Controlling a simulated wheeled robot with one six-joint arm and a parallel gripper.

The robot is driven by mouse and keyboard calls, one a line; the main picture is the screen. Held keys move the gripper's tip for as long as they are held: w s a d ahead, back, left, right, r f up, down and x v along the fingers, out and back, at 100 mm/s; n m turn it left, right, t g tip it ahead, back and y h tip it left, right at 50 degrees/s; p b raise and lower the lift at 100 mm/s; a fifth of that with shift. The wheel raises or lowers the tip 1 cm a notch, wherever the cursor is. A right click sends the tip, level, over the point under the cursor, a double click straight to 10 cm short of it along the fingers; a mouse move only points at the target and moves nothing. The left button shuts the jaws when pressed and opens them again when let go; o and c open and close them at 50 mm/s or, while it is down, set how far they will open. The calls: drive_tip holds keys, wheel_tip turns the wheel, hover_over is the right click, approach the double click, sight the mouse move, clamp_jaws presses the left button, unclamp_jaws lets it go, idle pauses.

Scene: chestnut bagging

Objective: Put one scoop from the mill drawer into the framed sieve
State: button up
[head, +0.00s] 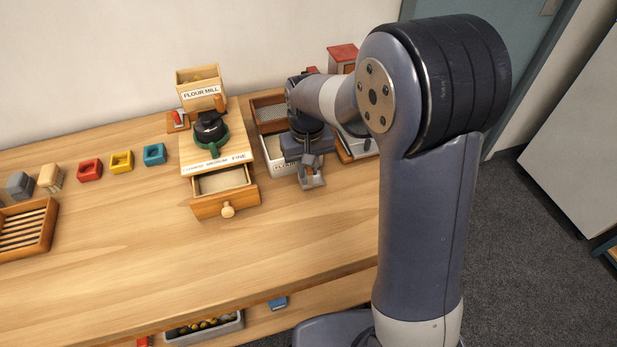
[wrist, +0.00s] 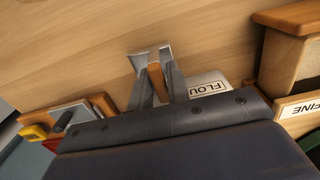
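My gripper (head: 312,168) is over the table, in front of the white flour bin (head: 275,155) and right of the mill drawer. In the wrist view my gripper (wrist: 159,80) is shut on the wooden handle of a small metal scoop (wrist: 141,62). I cannot tell whether the scoop holds flour. The mill (head: 215,145) has its drawer (head: 240,200) pulled open, with pale flour inside. The drawer's edge also shows at the right of the wrist view (wrist: 285,22). The wood-framed sieve (head: 268,98) is behind the flour bin, partly hidden by my arm.
A red-topped box (head: 342,56) stands behind my arm. Red (head: 89,169), yellow (head: 121,161) and blue (head: 154,154) blocks line up left of the mill. A slatted wooden tray (head: 45,235) is at the far left. The table front is clear.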

clamp_jaws()
drive_tip(key=shift+r+p, duration=2.05)
drive_tip(key=shift+r, duration=0.5)
drive_tip(key=shift+f, duration=0.1)
